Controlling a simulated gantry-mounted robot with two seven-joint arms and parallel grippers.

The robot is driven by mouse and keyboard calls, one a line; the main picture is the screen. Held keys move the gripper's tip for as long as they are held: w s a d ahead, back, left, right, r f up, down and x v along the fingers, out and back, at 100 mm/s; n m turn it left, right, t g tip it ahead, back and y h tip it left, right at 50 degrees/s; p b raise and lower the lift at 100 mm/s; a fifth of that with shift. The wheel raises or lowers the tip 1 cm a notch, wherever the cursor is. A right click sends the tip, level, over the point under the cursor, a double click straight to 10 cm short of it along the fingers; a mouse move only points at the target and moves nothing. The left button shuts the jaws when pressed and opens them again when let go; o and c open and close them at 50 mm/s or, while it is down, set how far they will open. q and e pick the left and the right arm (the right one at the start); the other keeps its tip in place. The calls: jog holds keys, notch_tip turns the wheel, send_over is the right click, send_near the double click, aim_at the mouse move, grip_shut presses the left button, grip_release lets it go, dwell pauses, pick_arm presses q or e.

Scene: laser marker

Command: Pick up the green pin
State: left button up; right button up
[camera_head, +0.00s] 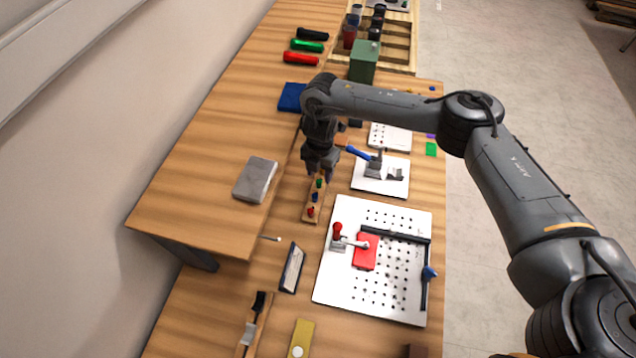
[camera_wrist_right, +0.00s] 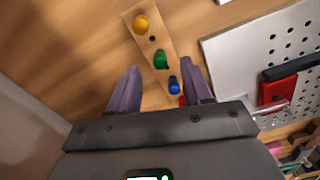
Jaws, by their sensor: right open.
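The green pin (camera_head: 319,183) stands in a narrow wooden block (camera_head: 307,219) on the table, in line with a blue pin (camera_head: 315,197) and a red pin (camera_head: 310,211). My right gripper (camera_head: 320,176) points down over the far end of this block. In the right wrist view the green pin (camera_wrist_right: 160,60) shows between the two open fingertips, with a yellow pin (camera_wrist_right: 140,24) beyond it and the blue pin (camera_wrist_right: 173,85) nearer the palm. Nothing is held. How high the fingertips are above the green pin is hard to tell. My left gripper is not in view.
A white perforated plate (camera_head: 388,298) with a red block (camera_head: 366,251) and clamp stands close to the pin block. A smaller white plate with a blue-handled clamp (camera_head: 372,160) is at the right. A grey box (camera_head: 255,180) lies on the left shelf.

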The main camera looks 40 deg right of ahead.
aim_at(319, 181)
jog(key=shift+s+a+f, duration=0.1)
jog(key=shift+a+f, duration=0.05)
jog(key=shift+f, duration=2.05)
grip_shut()
